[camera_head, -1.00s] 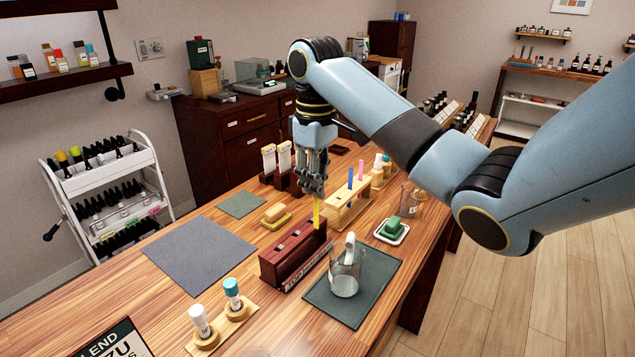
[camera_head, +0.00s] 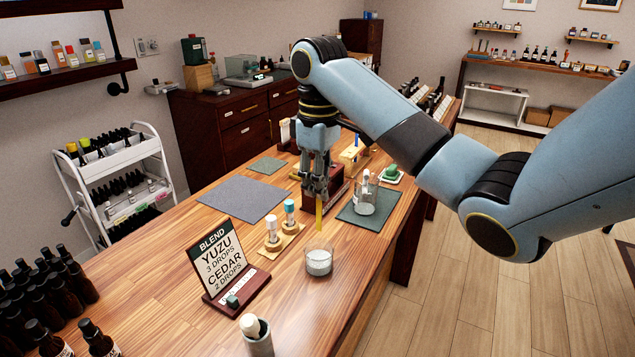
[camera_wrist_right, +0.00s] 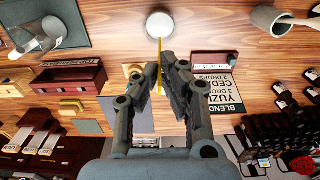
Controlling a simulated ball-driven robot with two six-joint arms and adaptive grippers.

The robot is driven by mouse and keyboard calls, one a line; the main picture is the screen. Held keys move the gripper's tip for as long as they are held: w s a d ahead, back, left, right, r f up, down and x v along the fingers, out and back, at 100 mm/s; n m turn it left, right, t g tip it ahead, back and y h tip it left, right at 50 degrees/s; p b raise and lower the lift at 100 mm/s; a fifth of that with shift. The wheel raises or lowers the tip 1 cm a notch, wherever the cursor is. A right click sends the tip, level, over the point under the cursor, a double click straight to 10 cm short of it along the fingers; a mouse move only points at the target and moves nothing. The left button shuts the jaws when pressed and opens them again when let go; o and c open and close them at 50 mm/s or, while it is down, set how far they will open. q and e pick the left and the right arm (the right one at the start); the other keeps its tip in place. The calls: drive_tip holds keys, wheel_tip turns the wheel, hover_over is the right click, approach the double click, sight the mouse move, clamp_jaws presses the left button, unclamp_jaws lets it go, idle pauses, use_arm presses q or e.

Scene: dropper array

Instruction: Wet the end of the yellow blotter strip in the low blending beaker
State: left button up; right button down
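The yellow blotter strip (camera_head: 319,215) hangs upright, tip down, from my right gripper (camera_head: 316,192), which is shut on its upper part. The low blending beaker (camera_head: 319,262) is a small clear glass with pale contents, standing on the wooden table just below the strip. In the head view the strip's lower end shows a little above the beaker's rim, with a gap. In the right wrist view the strip (camera_wrist_right: 159,66) runs between the fingertips (camera_wrist_right: 167,68) toward the beaker (camera_wrist_right: 160,24). My left gripper is not in view.
A blend sign (camera_head: 222,262) and a stand with two capped vials (camera_head: 271,238) are left of the beaker. A taller glass beaker (camera_head: 364,203) stands on a dark green mat (camera_head: 386,203) behind. A grey cup (camera_head: 258,340) is in front. Table around the low beaker is clear.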

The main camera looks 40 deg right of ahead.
sight(319, 206)
drive_tip(key=shift+a+f, duration=0.1)
drive_tip(key=shift+f, duration=1.8)
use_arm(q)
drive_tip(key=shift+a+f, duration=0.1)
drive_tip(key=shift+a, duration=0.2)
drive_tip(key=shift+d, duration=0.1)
